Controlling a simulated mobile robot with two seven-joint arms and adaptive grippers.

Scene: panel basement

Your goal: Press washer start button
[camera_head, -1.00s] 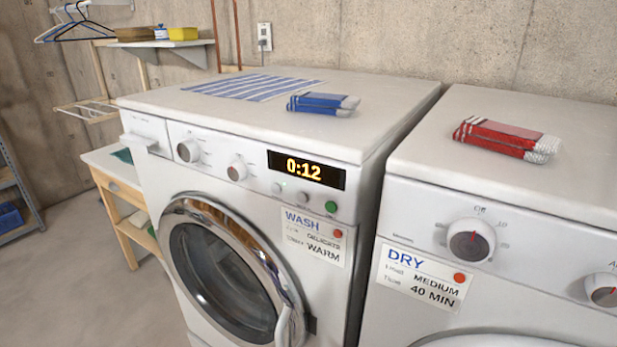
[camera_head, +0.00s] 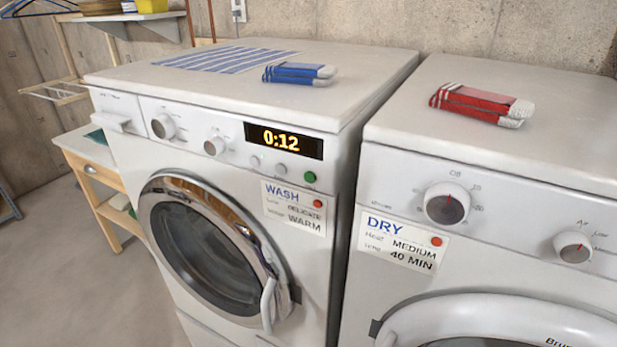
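The washer (camera_head: 130,157) stands left of centre in the head view, with its round chrome-rimmed door shut. Its display (camera_head: 283,140) reads 0:12 in orange digits. A round green button (camera_head: 310,177) sits below the right end of the display, with small grey buttons to its left. A WASH card (camera_head: 293,206) with a red dot is on the front below the buttons; it reads delicate and warm. Two knobs sit left of the display. Neither of my grippers shows in the view.
The dryer (camera_head: 480,155) stands close at the right, with knobs and a DRY card (camera_head: 402,243). Blue folded items (camera_head: 297,73) and a striped cloth (camera_head: 225,60) lie on the washer; red ones (camera_head: 480,103) lie on the dryer. A wooden side table (camera_head: 90,165) stands at left. Floor at lower left is clear.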

